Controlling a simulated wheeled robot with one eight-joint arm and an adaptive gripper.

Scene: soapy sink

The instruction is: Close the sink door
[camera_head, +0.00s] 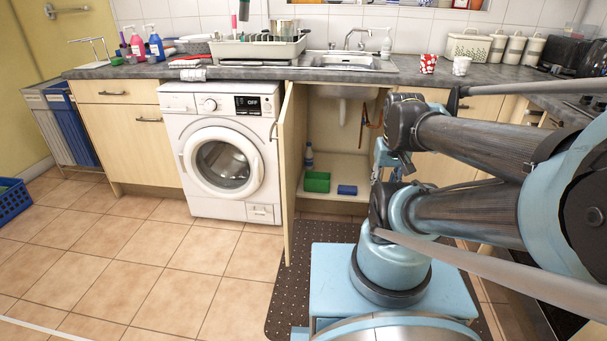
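The sink door (287,174) is a pale wooden cabinet door. It stands wide open, swung out toward me from the left side of the cabinet under the sink, and shows almost edge-on beside the washing machine. The sink cabinet (330,133) is open to view, with pipes inside. My arm is folded at the right, in front of the cabinet's right side. What seems to be my gripper (387,160) is at the arm's far end, right of the door and well apart from it. Its fingers are not clear.
A green box (317,182), a blue box (347,190) and a bottle (309,158) stand inside the cabinet. The washing machine (222,155) is left of the door. A dark dotted mat (287,305) lies below. The tiled floor at left is clear, except a blue basket (13,203).

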